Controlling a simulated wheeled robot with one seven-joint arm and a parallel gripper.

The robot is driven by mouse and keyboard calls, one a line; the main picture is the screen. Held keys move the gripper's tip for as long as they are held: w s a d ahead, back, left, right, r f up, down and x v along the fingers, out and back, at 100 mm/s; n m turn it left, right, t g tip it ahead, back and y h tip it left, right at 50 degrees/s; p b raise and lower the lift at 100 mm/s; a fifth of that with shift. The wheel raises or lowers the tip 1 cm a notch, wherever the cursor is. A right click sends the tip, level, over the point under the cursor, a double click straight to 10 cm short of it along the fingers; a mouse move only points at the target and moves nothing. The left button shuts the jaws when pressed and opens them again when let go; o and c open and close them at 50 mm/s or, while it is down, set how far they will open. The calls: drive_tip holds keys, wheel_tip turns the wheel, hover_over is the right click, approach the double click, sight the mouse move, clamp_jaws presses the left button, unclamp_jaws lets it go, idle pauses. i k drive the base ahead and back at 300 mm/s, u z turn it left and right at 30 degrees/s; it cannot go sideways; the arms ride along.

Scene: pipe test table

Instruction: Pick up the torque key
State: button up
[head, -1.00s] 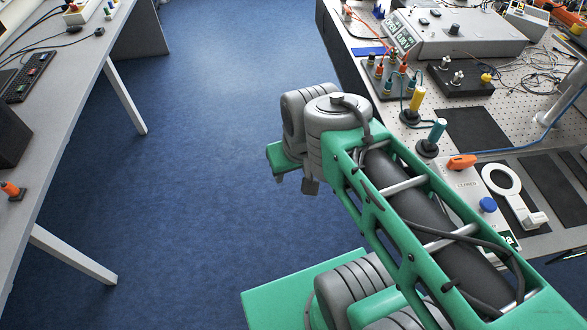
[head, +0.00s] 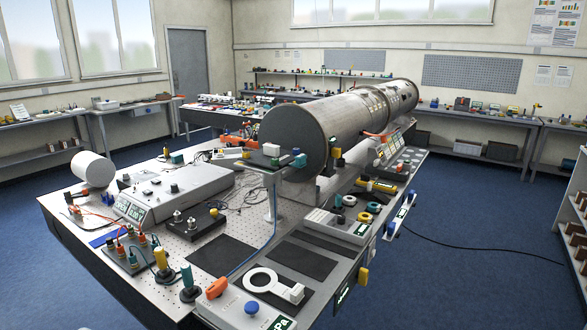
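I cannot tell for sure which thing is the torque key. At the near left of the pipe test table (head: 215,255), a yellow-handled tool (head: 161,259) and a teal-handled tool (head: 187,275) stand upright in round black bases. To their right, a white ring-shaped piece with a block end (head: 291,292) lies on a dark pad, beside a panel with an orange handle (head: 217,288) and a blue knob (head: 252,307). My gripper and arm are not in view.
A large grey pipe (head: 305,125) lies along the table's far part. A grey instrument box (head: 172,190) and a black box with knobs (head: 186,220) stand at left. A post with a small shelf (head: 271,200) rises mid-table. Blue floor (head: 470,250) is open at right.

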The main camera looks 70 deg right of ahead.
sight(164, 273)
drive_tip(key=z, duration=3.15)
drive_tip(key=k, duration=0.95)
drive_tip(key=u, duration=0.8)
drive_tip(key=i, duration=1)
